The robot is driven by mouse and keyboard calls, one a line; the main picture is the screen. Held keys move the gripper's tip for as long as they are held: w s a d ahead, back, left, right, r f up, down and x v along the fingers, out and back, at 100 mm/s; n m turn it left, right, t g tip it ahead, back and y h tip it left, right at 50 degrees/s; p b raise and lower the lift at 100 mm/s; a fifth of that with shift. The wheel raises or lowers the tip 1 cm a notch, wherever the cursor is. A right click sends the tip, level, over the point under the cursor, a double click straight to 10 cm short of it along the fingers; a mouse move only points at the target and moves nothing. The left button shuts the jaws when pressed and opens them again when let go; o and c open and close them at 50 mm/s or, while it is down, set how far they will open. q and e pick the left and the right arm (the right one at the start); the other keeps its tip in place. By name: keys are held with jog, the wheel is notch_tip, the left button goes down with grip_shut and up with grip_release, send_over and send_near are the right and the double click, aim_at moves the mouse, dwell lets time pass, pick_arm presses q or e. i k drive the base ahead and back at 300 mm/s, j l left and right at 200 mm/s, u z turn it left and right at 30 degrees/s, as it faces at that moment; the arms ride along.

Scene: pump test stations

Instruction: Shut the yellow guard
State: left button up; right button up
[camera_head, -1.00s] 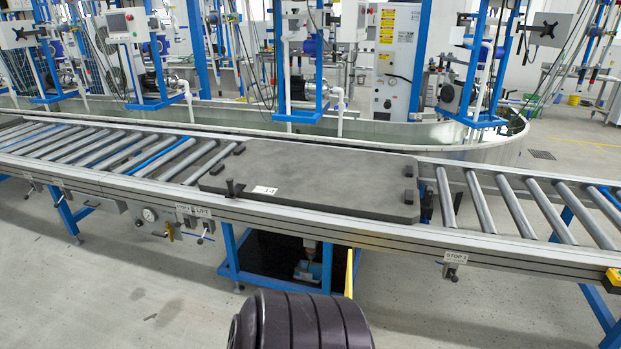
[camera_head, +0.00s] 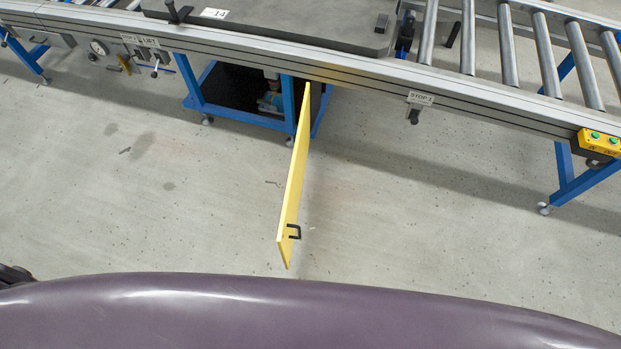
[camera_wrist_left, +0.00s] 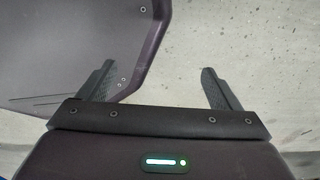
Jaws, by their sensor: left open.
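The yellow guard (camera_head: 295,180) is a thin panel standing swung out from the blue frame under the conveyor, seen nearly edge-on in the head view. A small black handle (camera_head: 294,231) sits near its outer end. The opening in the blue frame (camera_head: 240,95) is uncovered, with a dark interior. My left gripper (camera_wrist_left: 158,85) is open and empty in the left wrist view, over bare floor and beside part of my own body. It does not show in the head view and is apart from the guard. My right gripper is not in view.
The roller conveyor (camera_head: 350,85) runs across the top, carrying a dark plate (camera_head: 290,22). A yellow button box (camera_head: 598,142) and a blue leg (camera_head: 580,185) stand at right. Grey floor on both sides of the guard is clear.

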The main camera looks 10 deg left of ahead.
aim_at(285, 235)
jog(key=i+l+u, duration=0.15)
jog(key=l+u, duration=0.15)
jog(key=i+l+u, duration=0.15)
jog(key=l+u, duration=0.2)
jog(key=k+l+u, duration=0.25)
jog(key=k+l, duration=0.1)
jog(key=l, duration=0.1)
